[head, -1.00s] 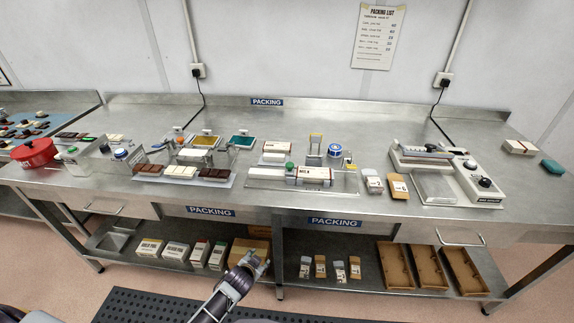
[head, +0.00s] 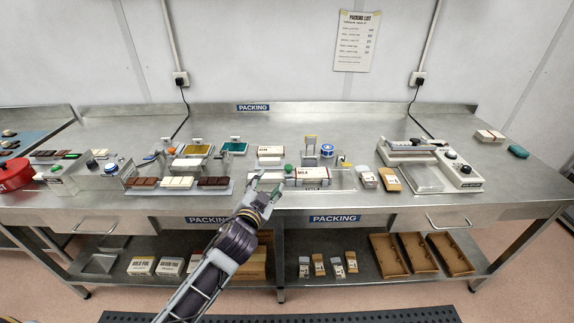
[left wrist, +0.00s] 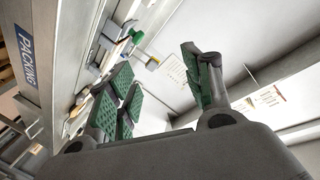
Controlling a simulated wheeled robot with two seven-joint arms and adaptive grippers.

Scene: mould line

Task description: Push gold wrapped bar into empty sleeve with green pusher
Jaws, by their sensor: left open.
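The green-knobbed pusher (head: 288,168) stands on the packing fixture at the middle of the bench. Its green knob also shows in the left wrist view (left wrist: 137,37). A white sleeve with red ends marked MILK (head: 312,172) lies just right of the knob; I cannot tell whether it is empty. I cannot make out the gold wrapped bar for certain. My left gripper (head: 265,186) is open, its fingers at the fixture's front left edge, left of and nearer than the knob. Its green finger pads (left wrist: 165,90) are spread and nothing shows between them.
Left of the fixture is a tray of chocolate bars (head: 178,183). Right of it are two small packs (head: 389,179) and a sealing machine (head: 460,170). Behind stands a blue tape roll (head: 327,150). The back strip of the bench is clear.

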